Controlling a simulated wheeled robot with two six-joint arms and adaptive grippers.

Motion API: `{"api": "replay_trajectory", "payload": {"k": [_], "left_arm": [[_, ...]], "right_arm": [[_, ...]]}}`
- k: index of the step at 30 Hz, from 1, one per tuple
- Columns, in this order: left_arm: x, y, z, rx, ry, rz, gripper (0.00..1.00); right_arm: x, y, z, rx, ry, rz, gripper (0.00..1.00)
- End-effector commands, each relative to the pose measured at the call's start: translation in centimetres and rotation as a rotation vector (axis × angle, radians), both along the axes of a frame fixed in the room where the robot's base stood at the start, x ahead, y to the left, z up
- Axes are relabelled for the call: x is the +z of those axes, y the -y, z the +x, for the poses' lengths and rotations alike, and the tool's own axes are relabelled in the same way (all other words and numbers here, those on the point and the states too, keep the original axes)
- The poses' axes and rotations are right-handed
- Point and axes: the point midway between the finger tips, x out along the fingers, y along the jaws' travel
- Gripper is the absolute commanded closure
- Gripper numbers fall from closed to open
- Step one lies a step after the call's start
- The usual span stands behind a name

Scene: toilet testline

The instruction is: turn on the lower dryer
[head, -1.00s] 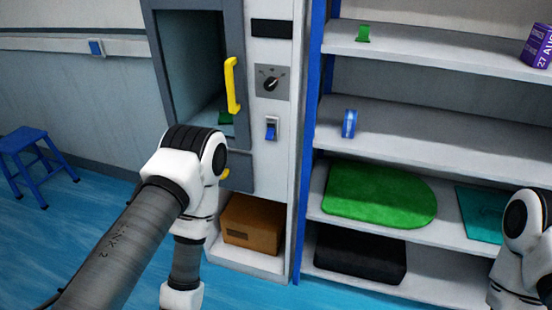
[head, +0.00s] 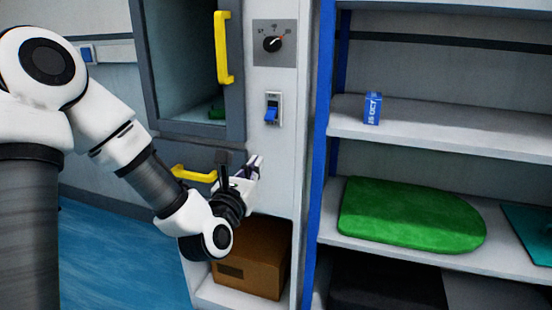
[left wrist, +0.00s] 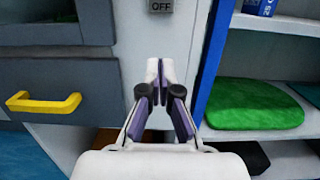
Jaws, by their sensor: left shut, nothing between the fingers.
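The dryer cabinet (head: 150,75) has a chamber whose inside shows, with an upright yellow handle (head: 223,48). To its right, a white panel carries a black dial (head: 272,43) and, below it, a blue rocker switch (head: 272,112). In the left wrist view the switch's plate (left wrist: 160,5) reads "OFF" at the top edge; the rocker itself is out of that view. My left gripper (head: 258,166) is shut and empty, below the switch and apart from it. Its fingertips (left wrist: 160,66) point up the white panel in the left wrist view. My right gripper is not in view.
A drawer with a yellow handle (head: 195,174) is left of my left gripper. A cardboard box (head: 260,262) sits in a recess below. A shelf with a blue upright (head: 322,110) stands at the right, holding a green mat (head: 410,215) and a blue block (head: 372,107).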

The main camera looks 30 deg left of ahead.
Motion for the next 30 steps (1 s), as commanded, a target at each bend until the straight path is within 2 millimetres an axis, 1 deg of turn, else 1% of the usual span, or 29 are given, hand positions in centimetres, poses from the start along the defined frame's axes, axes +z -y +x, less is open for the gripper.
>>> {"api": "replay_trajectory", "payload": {"k": [1, 4, 10, 14, 17, 29, 30], "left_arm": [[0.1, 0.0, -0.1, 0.000, 0.012, 0.001, 1.00], [0.6, 0.0, -0.1, 0.000, 0.016, 0.002, 1.00], [0.6, 0.0, -0.1, -0.001, 0.014, 0.002, 1.00], [0.6, -0.1, 0.5, 0.000, 0.015, 0.004, 1.00], [0.8, -0.4, 1.8, 0.001, 0.015, 0.006, 1.00], [2.0, -2.3, 10.0, -0.001, 0.015, 0.007, 1.00], [3.1, -2.1, 9.2, -0.001, 0.017, 0.002, 1.00]], "right_arm": [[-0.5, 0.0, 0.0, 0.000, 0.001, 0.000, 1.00], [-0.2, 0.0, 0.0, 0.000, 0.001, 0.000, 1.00], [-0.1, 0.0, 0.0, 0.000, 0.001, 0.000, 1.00], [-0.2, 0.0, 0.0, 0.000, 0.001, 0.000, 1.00], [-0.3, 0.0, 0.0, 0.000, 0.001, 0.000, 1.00], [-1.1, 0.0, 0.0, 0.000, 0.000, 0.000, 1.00], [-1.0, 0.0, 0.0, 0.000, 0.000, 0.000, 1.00]]}}
